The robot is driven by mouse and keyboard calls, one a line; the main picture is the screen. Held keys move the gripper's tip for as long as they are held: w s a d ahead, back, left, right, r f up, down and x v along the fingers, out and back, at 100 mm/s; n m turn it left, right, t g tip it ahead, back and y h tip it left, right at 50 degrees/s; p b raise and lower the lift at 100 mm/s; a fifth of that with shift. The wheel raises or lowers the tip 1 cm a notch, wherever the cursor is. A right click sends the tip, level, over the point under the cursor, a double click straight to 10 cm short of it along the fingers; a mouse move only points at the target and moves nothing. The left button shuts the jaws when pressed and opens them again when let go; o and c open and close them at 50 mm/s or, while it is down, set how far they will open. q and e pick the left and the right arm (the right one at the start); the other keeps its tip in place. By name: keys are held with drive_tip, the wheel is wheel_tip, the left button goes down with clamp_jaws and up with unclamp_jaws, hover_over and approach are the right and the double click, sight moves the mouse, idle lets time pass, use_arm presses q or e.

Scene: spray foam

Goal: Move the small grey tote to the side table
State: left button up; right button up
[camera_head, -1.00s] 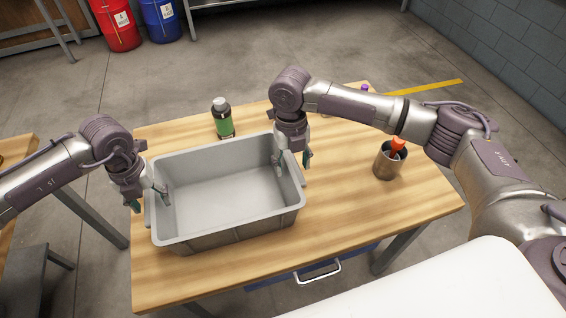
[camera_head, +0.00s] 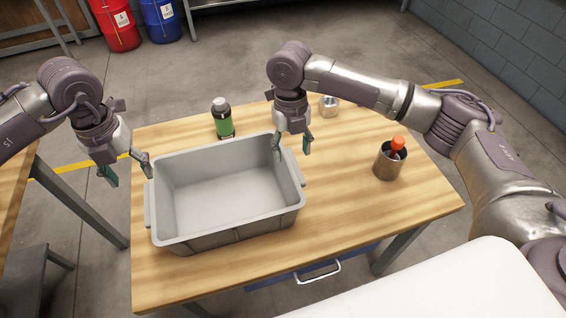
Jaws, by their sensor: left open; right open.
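The small grey tote (camera_head: 226,235) stands upright and empty on the left part of a wooden table. My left gripper (camera_head: 129,174) is open above and outside the tote's left end, with its fingers apart from the left handle. My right gripper (camera_head: 292,150) is open over the tote's right end, its fingers straddling the rim from above. I cannot tell whether a finger touches the rim. Another wooden table (camera_head: 12,205) shows at the left edge, partly cut off. I cannot tell if it is the side table.
A dark bottle with a green label (camera_head: 222,120) stands behind the tote. A metal cup (camera_head: 388,164) holding an orange-handled tool stands to the right. A small metal piece (camera_head: 328,106) lies at the back. The table's front right is clear.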

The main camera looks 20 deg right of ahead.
wheel_tip(320, 180, up, 7)
drive_tip(key=shift+w, duration=0.4)
drive_tip(key=shift+f, duration=0.1)
